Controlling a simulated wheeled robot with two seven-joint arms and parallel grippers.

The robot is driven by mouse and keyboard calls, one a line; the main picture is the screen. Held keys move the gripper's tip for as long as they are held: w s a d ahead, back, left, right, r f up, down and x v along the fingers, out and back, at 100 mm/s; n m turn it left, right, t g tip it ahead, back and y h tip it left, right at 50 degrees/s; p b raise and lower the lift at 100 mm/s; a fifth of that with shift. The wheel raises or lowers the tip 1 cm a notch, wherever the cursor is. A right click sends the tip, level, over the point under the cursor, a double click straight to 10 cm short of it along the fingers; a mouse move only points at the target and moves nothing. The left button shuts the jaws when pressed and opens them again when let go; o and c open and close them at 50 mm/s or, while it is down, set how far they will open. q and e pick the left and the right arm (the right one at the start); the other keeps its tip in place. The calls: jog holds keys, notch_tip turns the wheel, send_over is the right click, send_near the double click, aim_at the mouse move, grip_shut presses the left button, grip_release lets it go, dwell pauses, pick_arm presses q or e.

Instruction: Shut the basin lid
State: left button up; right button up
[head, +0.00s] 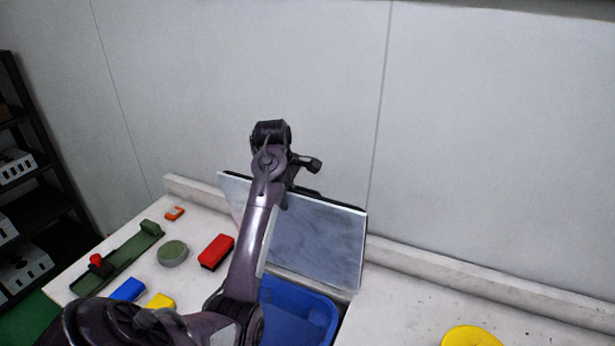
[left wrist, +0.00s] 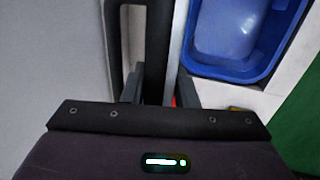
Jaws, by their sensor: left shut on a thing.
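The basin lid (head: 315,240) is a grey panel with a light rim, standing raised and tilted at the back of the blue basin (head: 298,315). The basin is open and its inside shows; its blue inside also shows in the left wrist view (left wrist: 235,40). My left gripper (head: 308,164) is at the lid's upper edge. In the left wrist view my left gripper (left wrist: 160,88) is shut on the dark edge piece of the lid (left wrist: 158,50). My left forearm hides the lid's left part and some of the basin. My right gripper is not in view.
On the counter left of the basin lie a red block (head: 217,251), a round green-topped dish (head: 173,253), a green tool (head: 118,258), and blue (head: 128,290) and yellow (head: 160,301) blocks. A yellow round thing (head: 472,337) is at right. The counter (head: 400,300) between is bare.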

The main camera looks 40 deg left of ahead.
pick_arm(q)
jog(key=shift+s+r, duration=0.1)
jog(key=shift+s+d, duration=0.1)
jog(key=shift+s, duration=0.2)
jog(key=shift+s+d+f, duration=0.1)
jog(key=shift+s+d, duration=0.2)
jog(key=shift+s, duration=0.55)
jog(key=shift+s+d+f, duration=0.1)
jog(key=shift+s+d, duration=0.15)
jog(key=shift+s, duration=0.55)
jog(key=shift+c, duration=0.4)
jog(key=o, duration=1.4)
jog(key=shift+s+d, duration=0.1)
